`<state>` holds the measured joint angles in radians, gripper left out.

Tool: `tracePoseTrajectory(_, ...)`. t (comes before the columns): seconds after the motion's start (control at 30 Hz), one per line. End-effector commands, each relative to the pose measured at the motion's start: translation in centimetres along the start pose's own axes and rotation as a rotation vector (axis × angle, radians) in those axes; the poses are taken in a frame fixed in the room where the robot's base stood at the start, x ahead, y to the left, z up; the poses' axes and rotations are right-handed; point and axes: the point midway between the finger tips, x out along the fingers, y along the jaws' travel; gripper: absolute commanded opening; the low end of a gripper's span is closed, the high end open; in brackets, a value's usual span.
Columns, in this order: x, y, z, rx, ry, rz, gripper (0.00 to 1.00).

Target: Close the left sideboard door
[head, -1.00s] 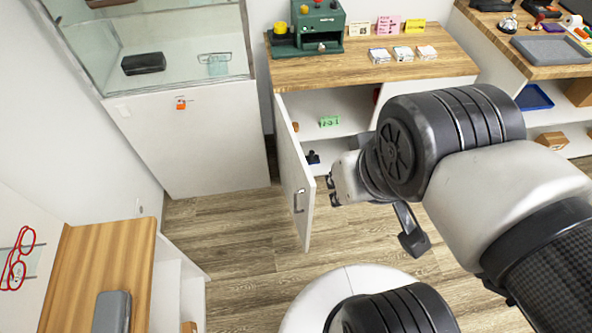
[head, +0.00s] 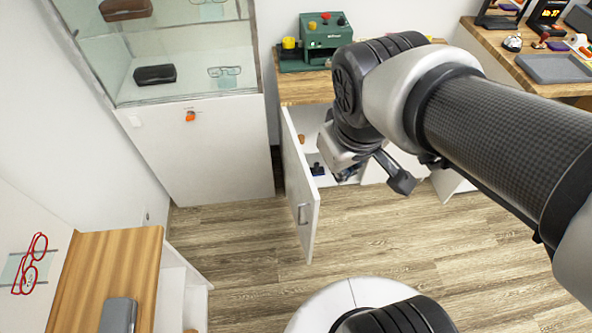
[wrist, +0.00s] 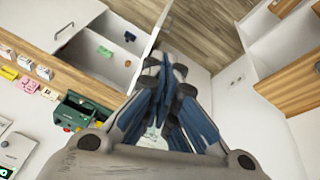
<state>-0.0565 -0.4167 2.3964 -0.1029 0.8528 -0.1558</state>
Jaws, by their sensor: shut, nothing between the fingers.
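The left sideboard door (head: 300,190) is a white panel with a grey handle (head: 302,213). It stands wide open, jutting out from the white sideboard with a wooden top (head: 305,88). My gripper (head: 345,174) is shut and empty, to the right of the door, in front of the open compartment. Whether it touches the door cannot be told. In the wrist view my gripper's closed fingers (wrist: 162,70) overlap the area by the door's edge (wrist: 156,30). The open compartment (wrist: 100,55) shows at upper left there. My arm hides much of the sideboard in the head view.
A green machine (head: 312,42) stands on the sideboard top. A glass display case on a white base (head: 200,150) stands to the left of the door. A wooden-topped unit (head: 105,265) is at lower left. The floor (head: 235,250) before the door is clear.

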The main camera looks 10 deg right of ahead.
Motion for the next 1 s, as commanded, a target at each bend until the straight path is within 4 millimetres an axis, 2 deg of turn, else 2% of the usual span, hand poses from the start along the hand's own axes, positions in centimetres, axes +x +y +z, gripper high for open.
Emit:
tracePoseTrajectory(0.03, 0.6, 0.2, -1.8, -0.069, -0.033, 0.002, 0.00)
tracePoseTrajectory(0.1, 1.9, 0.5, -3.9, -0.168, -0.063, 0.009, 0.00)
tracePoseTrajectory(0.27, 6.0, 0.3, -8.2, -0.398, -0.131, 0.013, 0.00)
tracePoseTrajectory(0.4, 10.7, -0.6, -11.1, -0.606, -0.187, 0.002, 0.00)
tracePoseTrajectory(0.5, 14.5, -1.6, -12.5, -0.756, -0.225, -0.013, 0.00)
tracePoseTrajectory(0.67, 21.4, -3.9, -13.1, -1.001, -0.281, -0.052, 0.00)
tracePoseTrajectory(0.8, 27.1, -6.0, -12.2, -1.194, -0.318, -0.094, 0.00)
tracePoseTrajectory(0.9, 30.1, -7.3, -11.2, -1.297, -0.334, -0.120, 0.00)
tracePoseTrajectory(1.0, 32.1, -8.0, -10.3, -1.362, -0.343, -0.138, 0.00)
